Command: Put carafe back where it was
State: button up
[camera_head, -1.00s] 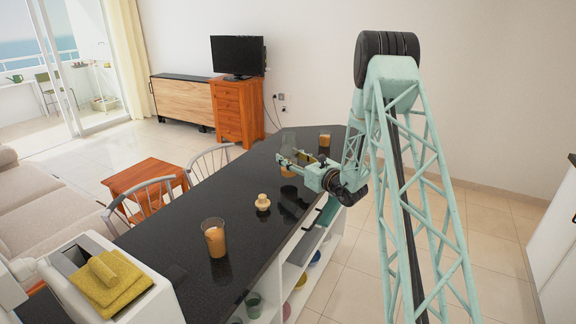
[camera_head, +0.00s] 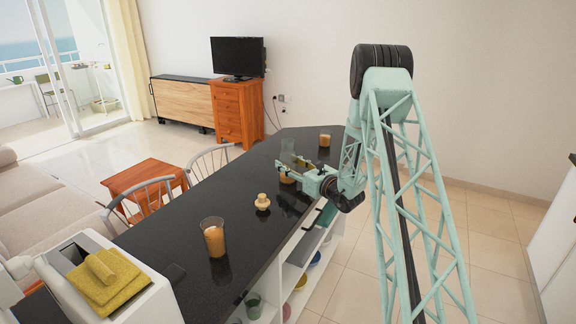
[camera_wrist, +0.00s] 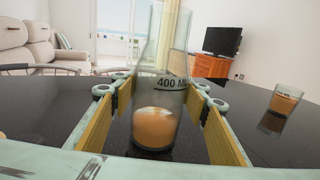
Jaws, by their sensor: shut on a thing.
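The carafe (camera_head: 287,149) is clear glass with a little brown liquid at its bottom. It is upright above or on the dark counter (camera_head: 185,212), towards its far part. My gripper (camera_head: 279,171) is shut on the carafe, with one finger on each side. In the wrist view the carafe (camera_wrist: 158,105) stands between the yellow-lined fingers and bears a "400 ML" mark. I cannot tell whether its base touches the counter.
A glass with brown drink (camera_head: 213,238) stands on the near counter, and another (camera_head: 325,138) at the far end. Chairs (camera_head: 150,197) line the left edge. The counter around the carafe is mostly clear.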

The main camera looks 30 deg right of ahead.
dwell(0.4)
jog(key=o, duration=1.3)
jog(key=shift+s+d+r, duration=0.1)
jog(key=shift+s+d, duration=0.05)
jog(key=shift+s, duration=0.4)
jog(key=p+v, duration=0.2)
jog(key=v, duration=0.9)
